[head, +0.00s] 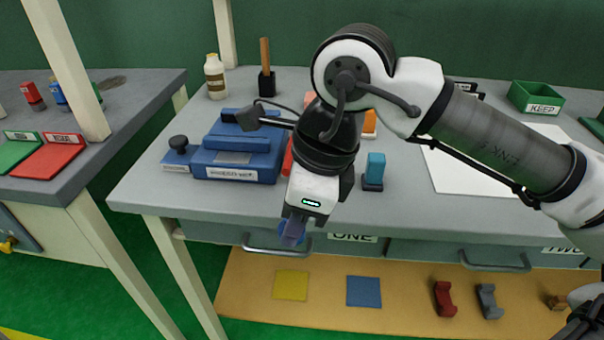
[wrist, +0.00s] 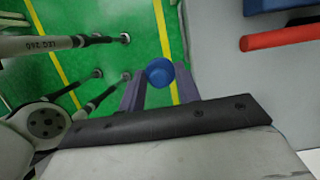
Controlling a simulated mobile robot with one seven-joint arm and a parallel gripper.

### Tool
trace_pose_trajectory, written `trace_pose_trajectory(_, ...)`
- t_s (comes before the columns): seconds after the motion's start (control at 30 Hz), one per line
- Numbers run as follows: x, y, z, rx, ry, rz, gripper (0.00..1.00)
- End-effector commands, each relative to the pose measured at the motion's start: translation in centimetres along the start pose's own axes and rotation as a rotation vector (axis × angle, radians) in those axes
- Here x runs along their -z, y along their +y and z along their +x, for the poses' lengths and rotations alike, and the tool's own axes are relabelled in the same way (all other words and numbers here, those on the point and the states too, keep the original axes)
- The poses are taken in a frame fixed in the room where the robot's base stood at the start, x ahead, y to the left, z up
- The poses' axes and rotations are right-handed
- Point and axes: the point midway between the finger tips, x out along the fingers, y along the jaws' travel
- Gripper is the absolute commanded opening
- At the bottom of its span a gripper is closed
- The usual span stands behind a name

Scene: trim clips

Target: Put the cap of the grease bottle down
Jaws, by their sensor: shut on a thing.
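My gripper (head: 292,238) points down just in front of the bench's front edge, by the drawer marked ONE. Its purple fingers are shut on a round blue cap (wrist: 160,72), which shows between the fingertips in the wrist view with green floor behind it. In the head view the fingers mostly hide the cap. A white bottle with a brown band (head: 215,78) stands upright at the back left of the bench, well apart from my gripper; I cannot tell for sure whether it is the grease bottle.
The grey bench (head: 150,195) holds a blue box-like device (head: 240,145), a small blue block on a dark base (head: 374,170) and a white sheet (head: 465,165). A red bar (wrist: 280,38) lies near the bench edge. Below are yellow (head: 291,285) and blue (head: 364,291) squares on a tan mat.

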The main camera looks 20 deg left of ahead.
Motion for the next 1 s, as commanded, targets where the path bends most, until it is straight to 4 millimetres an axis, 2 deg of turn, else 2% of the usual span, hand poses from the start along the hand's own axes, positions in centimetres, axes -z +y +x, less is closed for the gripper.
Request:
trace_pose_trajectory(0.1, -0.1, -3.1, -0.2, -0.001, -0.001, 0.002, 0.09)
trace_pose_trajectory(0.2, 0.0, -5.1, -0.1, -0.001, 0.001, 0.003, 0.09)
trace_pose_trajectory(0.53, 0.0, -7.9, -0.1, 0.000, 0.001, 0.002, 0.09)
trace_pose_trajectory(0.7, 0.0, -10.9, -0.1, 0.000, 0.001, 0.003, 0.09)
trace_pose_trajectory(0.8, 0.4, -10.7, 1.3, 0.001, 0.001, 0.001, 0.09)
trace_pose_trajectory(1.0, 0.5, -10.7, 1.5, 0.002, 0.001, 0.002, 0.09)
